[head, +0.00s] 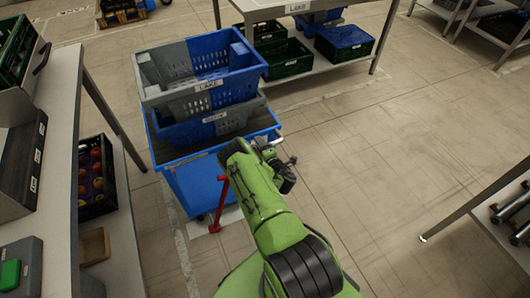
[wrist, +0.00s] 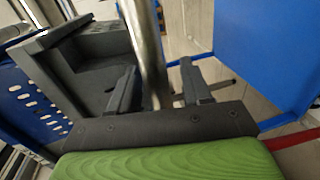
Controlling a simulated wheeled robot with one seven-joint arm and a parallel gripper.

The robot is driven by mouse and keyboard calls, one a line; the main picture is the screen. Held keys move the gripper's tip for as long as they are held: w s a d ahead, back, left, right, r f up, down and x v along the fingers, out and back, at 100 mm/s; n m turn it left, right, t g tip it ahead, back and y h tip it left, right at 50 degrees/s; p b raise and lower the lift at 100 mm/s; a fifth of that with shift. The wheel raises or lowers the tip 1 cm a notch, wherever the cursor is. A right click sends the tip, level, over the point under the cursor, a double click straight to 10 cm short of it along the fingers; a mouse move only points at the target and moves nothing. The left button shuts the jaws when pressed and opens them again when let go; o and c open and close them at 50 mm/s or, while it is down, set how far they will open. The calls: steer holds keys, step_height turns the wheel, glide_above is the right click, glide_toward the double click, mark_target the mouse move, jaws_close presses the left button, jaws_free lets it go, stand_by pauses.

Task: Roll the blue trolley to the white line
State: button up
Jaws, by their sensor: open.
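The blue trolley (head: 192,183) stands left of centre in the head view, bearing two stacked blue-and-grey crates, the upper one (head: 210,86) labelled "LAKE". A steel handle bar (wrist: 148,55) runs upright through the wrist view. My gripper (wrist: 158,72) is open, with one finger on each side of the bar; I cannot tell if either touches it. In the head view my gripper (head: 264,148) is at the trolley's right side, its fingers mostly hidden. A worn white line (head: 183,245) marks the floor near the trolley's front; I cannot tell if it is the task's line.
A red bar (head: 221,203) stands at the trolley's near corner. A bench (head: 62,95) with crates is close on the left, with a fruit crate (head: 97,205) below. A "LAKE" table (head: 300,8) stands behind and another table (head: 475,200) at right. The floor between is clear.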

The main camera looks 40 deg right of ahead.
steer(key=p+v, duration=1.1)
steer(key=v, duration=0.4)
steer(key=shift+a, duration=0.1)
